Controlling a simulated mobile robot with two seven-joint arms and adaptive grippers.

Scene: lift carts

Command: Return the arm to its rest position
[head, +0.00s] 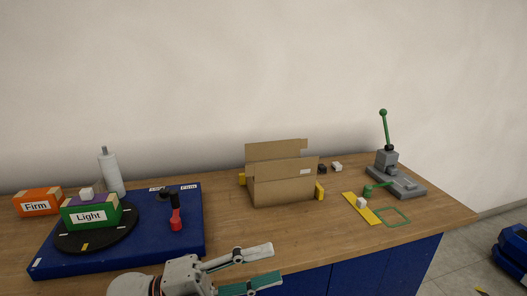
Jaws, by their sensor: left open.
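My left gripper (262,268) is open and empty at the bottom of the head view, near the bench's front edge. One finger is light grey, the other has a green pad. It is apart from the things on the wooden bench (310,227). My right gripper is out of view. An open cardboard box (283,188) stands upright beyond my left gripper, with its flaps raised.
A blue board (180,252) at left bears a black turntable (90,240) with a green "Light" box (90,216). An orange "Firm" box (38,204) stands behind. A grey lever press (398,182) stands at right. The bench front between is clear.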

